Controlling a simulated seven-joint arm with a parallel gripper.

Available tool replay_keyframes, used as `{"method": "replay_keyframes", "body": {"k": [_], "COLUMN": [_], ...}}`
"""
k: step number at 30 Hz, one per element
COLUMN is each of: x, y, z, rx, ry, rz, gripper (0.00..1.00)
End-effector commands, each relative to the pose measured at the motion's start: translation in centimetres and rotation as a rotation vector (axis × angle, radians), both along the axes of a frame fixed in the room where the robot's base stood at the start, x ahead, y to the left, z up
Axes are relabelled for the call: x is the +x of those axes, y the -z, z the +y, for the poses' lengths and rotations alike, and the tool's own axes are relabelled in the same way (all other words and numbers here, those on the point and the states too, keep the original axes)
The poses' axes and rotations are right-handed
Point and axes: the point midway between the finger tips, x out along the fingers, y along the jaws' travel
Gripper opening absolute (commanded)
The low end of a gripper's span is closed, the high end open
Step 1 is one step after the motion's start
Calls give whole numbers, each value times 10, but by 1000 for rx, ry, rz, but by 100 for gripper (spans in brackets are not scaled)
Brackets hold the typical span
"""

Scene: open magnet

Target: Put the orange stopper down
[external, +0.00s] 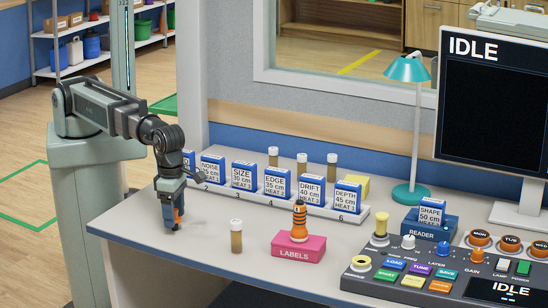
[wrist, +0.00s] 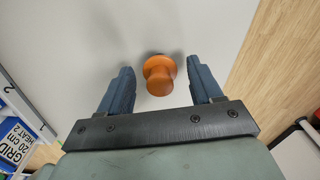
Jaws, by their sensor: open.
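The orange stopper (wrist: 160,76) is between the two blue fingers of my gripper (wrist: 160,70) in the wrist view, with a visible gap to the finger on each side. It appears to be on the grey desk top. In the external view my gripper (external: 172,222) points down, low over the left end of the desk. A small orange part of the stopper (external: 178,213) shows at the fingers; the rest is hidden. My gripper is open.
A vial (external: 236,236) stands to the right of my gripper. A pink LABELS block (external: 298,247) holds an orange-and-black striped item. A rack (external: 310,205) of labelled cards stands behind. The desk's left edge (external: 120,240) is close.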

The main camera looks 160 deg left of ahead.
Motion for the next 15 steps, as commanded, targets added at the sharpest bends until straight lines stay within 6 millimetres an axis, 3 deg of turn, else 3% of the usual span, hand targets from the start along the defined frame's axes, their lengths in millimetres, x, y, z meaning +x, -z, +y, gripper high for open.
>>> {"method": "replay_keyframes", "body": {"k": [15], "x": [1], "y": [-70], "z": [0], "rx": [0], "ry": [0], "rz": [-1], "gripper": [65]}}
